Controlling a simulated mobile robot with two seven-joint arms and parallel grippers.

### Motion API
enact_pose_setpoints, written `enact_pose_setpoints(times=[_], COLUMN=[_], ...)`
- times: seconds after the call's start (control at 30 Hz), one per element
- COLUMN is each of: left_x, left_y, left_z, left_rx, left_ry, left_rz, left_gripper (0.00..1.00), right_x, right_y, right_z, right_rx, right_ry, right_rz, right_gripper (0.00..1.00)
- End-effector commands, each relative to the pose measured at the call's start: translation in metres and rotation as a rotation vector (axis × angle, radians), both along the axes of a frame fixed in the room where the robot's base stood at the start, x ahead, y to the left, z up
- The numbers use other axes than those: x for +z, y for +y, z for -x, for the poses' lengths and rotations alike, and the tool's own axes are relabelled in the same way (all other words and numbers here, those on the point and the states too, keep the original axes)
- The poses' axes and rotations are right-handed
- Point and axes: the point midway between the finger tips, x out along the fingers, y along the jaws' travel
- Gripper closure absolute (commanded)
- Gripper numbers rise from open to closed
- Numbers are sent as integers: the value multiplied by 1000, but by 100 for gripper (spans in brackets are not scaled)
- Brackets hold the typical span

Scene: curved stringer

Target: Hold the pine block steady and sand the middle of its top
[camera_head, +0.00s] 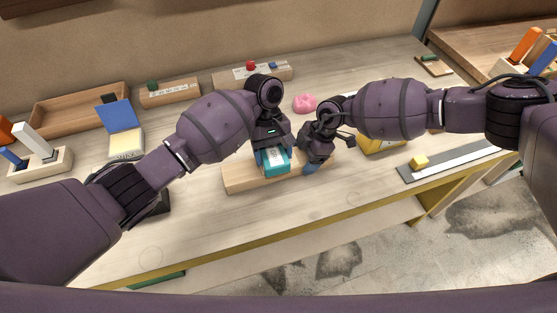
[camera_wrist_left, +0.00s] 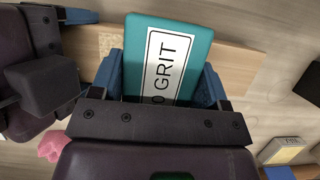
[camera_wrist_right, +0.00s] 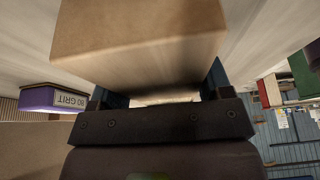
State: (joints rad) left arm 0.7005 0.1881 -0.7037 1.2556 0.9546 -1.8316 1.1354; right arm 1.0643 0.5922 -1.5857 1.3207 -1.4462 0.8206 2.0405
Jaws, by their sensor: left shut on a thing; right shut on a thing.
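The pine block (camera_head: 240,181) is a long pale bar lying flat on the bench in front of me. My right gripper (camera_head: 312,168) is shut on its right end; the right wrist view shows the block (camera_wrist_right: 140,35) large between the fingers (camera_wrist_right: 168,92). My left gripper (camera_head: 274,158) is shut on a teal sanding block (camera_head: 277,169), whose label shows "GRIT" in the left wrist view (camera_wrist_left: 168,62). The teal block is over about the middle of the pine block's top; I cannot tell whether it touches. A speckled patch shows on the pine (camera_wrist_left: 108,43).
A wooden tray (camera_head: 80,109), a blue-and-cream item (camera_head: 126,146) and a rack (camera_head: 40,166) stand left. A pink lump (camera_head: 305,103) lies behind my grippers. A grey strip (camera_head: 448,162) with a yellow block (camera_head: 419,162) lies right.

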Motion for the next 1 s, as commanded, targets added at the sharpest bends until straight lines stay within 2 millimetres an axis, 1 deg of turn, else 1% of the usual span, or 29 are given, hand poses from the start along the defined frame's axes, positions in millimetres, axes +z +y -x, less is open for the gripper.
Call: enact_pose_setpoints(times=[0.77,1.0], left_x=[-11,-10], left_y=[-1,-9], left_z=[0,-3], left_rx=[0,0], left_ry=[0,1], left_rz=[1,1], left_gripper=[50,50], right_x=[1,1], right_y=[1,1], right_z=[0,0], right_rx=[0,0], right_ry=[-1,0], right_rz=[-1,-2], right_gripper=[67,67])
